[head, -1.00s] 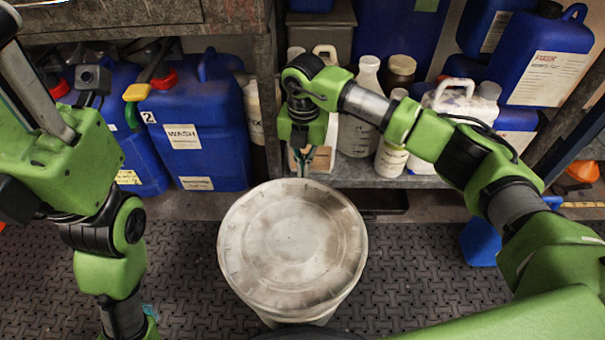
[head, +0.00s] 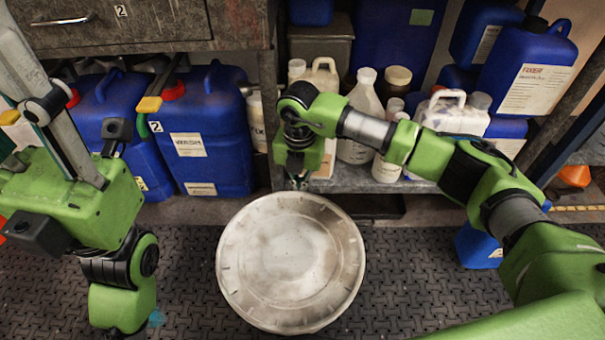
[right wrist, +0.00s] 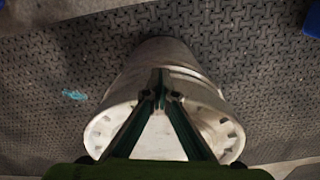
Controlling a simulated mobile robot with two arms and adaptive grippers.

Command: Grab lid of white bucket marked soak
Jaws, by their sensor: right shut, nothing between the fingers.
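A white bucket stands on the dark floor mat, with its dirty white round lid (head: 290,265) facing up in the head view. Its side wall also shows in the right wrist view (right wrist: 170,52), with part of the notched rim below. No soak marking is readable. My right gripper (head: 299,184) is shut and empty at the lid's far rim; its fingers meet over the bucket in the right wrist view (right wrist: 160,76). I cannot tell whether they touch the rim. My left arm is at the left; its hand end is not clear enough to judge its fingers.
Blue jugs (head: 205,128) stand behind at the left. A shelf (head: 355,178) at the back holds white bottles, a brown-capped bottle and a white jug (head: 455,112). A blue container (head: 478,245) stands right of the bucket.

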